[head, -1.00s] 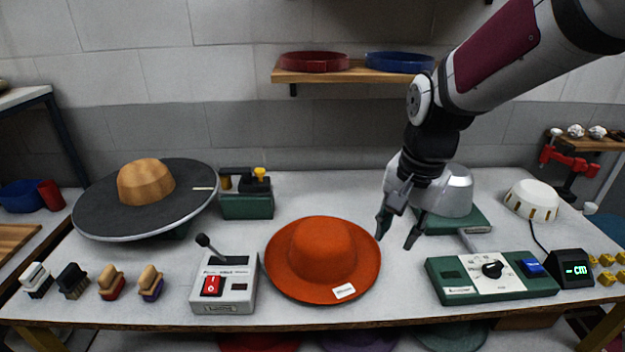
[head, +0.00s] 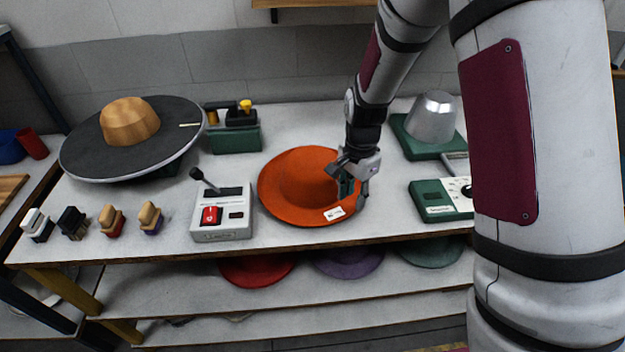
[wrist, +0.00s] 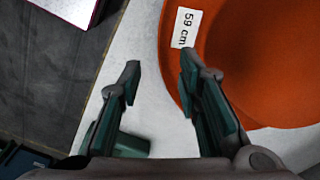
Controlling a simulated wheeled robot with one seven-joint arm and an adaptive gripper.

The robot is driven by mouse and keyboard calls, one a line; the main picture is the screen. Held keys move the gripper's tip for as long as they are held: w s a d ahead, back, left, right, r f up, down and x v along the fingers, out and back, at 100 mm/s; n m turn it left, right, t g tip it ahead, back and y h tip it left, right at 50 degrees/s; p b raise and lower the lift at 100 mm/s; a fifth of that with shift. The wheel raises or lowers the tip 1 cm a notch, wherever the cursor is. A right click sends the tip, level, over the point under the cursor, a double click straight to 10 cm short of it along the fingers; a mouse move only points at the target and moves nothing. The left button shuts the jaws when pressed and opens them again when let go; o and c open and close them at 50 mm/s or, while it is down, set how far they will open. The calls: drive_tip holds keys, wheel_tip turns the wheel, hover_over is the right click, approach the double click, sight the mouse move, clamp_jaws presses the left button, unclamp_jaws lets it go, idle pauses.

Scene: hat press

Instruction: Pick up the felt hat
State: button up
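The orange felt hat (head: 300,180) lies brim down on the table, crown up, with a white label on the front of its brim. In the wrist view the hat (wrist: 255,60) fills the right side, and its label reads 59 cm. My gripper (head: 356,190) is at the hat's right front brim, pointing down. In the wrist view my gripper (wrist: 160,64) is open, with one finger over the brim and the other over bare table. The brim's edge runs between the fingers. I cannot tell whether they touch it.
A grey switch box (head: 222,213) with a lever stands left of the hat. A green control box (head: 440,200) and a metal dome on a green base (head: 432,112) are at right. A round turntable with a wooden block (head: 130,122) is at left. More hats lie on the shelf below.

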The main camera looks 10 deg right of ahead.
sight(352, 211)
drive_tip(key=shift+w+d+f+p, duration=0.1)
drive_tip(key=shift+f+p, duration=0.15)
drive_tip(key=shift+f, duration=1.25)
drive_tip(key=shift+w+d+f+p, duration=0.1)
drive_tip(key=shift+f+p, duration=0.1)
drive_tip(key=shift+f, duration=1.3)
drive_tip(key=shift+c, duration=0.5)
clamp_jaws()
